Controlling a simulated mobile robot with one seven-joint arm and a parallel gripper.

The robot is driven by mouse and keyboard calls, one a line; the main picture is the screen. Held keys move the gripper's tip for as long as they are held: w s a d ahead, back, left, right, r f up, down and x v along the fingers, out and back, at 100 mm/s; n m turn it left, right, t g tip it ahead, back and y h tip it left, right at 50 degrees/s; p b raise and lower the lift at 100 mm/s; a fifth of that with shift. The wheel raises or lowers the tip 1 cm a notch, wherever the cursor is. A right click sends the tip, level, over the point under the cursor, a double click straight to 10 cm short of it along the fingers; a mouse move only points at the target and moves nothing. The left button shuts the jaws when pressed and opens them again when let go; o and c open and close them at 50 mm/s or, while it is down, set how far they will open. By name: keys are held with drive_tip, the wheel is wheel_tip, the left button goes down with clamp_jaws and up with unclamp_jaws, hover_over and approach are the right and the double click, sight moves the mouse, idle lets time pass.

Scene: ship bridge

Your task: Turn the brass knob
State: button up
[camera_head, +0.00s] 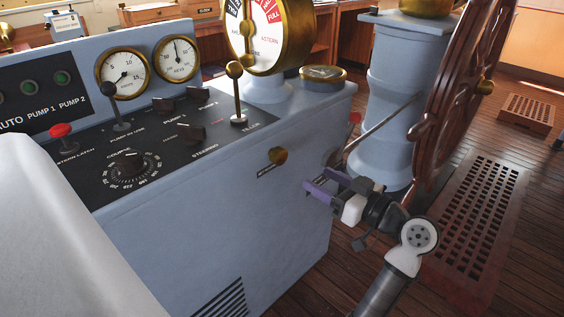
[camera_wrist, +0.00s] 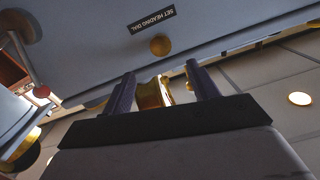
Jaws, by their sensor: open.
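The brass knob (camera_head: 277,155) is on the blue console's upright face, with a small dark label beside it. In the wrist view the knob (camera_wrist: 160,45) shows under an upside-down label reading SET HEADING DIAL, beyond my fingertips. My gripper (camera_head: 318,184) has purple fingers and is right of and lower than the knob in the head view, apart from it. In the wrist view my gripper (camera_wrist: 158,77) is open with nothing held. A round brass piece (camera_wrist: 153,92) shows between the fingers, farther off; I cannot tell what it is.
The blue console (camera_head: 220,200) carries gauges, levers and a round brass-rimmed telegraph (camera_head: 290,35). A wooden ship's wheel (camera_head: 435,130) and a blue pedestal (camera_head: 395,100) stand close to my arm on the right. A wooden grating (camera_head: 470,220) lies on the floor.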

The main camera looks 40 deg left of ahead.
sight(284, 159)
drive_tip(key=a, duration=0.8)
drive_tip(key=a+p, duration=0.1)
drive_tip(key=a, duration=0.3)
drive_tip(key=shift+w+a, duration=0.25)
drive_tip(key=c, duration=1)
drive_tip(key=shift+r+m, duration=0.1)
drive_tip(key=shift+m, duration=0.2)
